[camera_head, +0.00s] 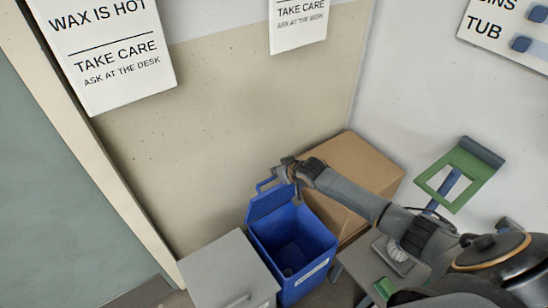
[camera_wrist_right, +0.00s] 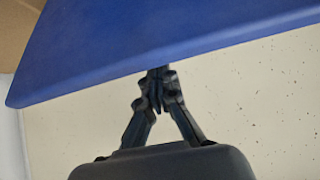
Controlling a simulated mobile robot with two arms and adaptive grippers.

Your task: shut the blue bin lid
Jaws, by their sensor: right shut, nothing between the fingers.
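The blue bin (camera_head: 316,246) stands on the floor by the wall, its mouth open. Its blue lid (camera_head: 268,202) is raised at the back of the bin, tilted up toward the wall, with a small blue loop at its upper edge. My right gripper (camera_head: 284,171) is at the upper edge of the lid, with its fingers together and nothing held. In the right wrist view the lid (camera_wrist_right: 170,45) fills the top, and the shut fingertips (camera_wrist_right: 157,78) are at its edge. I cannot tell whether they touch it. My left gripper is out of view.
A cardboard box (camera_head: 355,165) stands right of the bin, under my right arm. A grey cabinet (camera_head: 226,272) stands close on the left. A green frame on a blue post (camera_head: 462,172) stands at the right. Signs (camera_head: 108,45) hang on the wall.

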